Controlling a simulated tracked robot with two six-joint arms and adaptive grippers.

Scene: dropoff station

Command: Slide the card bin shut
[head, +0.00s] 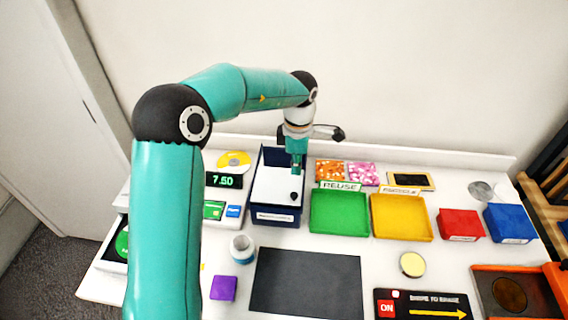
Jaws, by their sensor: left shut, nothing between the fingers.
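The card bin appears to be the dark blue box (275,217) at the back middle of the table, with a label too small to read. A white sliding lid (272,188) with a small dark knob (293,196) covers its front part. A dark gap shows at the back of the box, behind the lid. My left gripper (297,171) points down, shut and empty, at the right rear part of the lid. I cannot tell whether its tips touch the lid. My right gripper is not in view.
Green (340,232) and yellow (402,233) trays stand right of the bin, with red (460,225) and blue (509,224) boxes farther right. A card terminal (214,210) is close on the left. A dark mat (305,285) lies in front.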

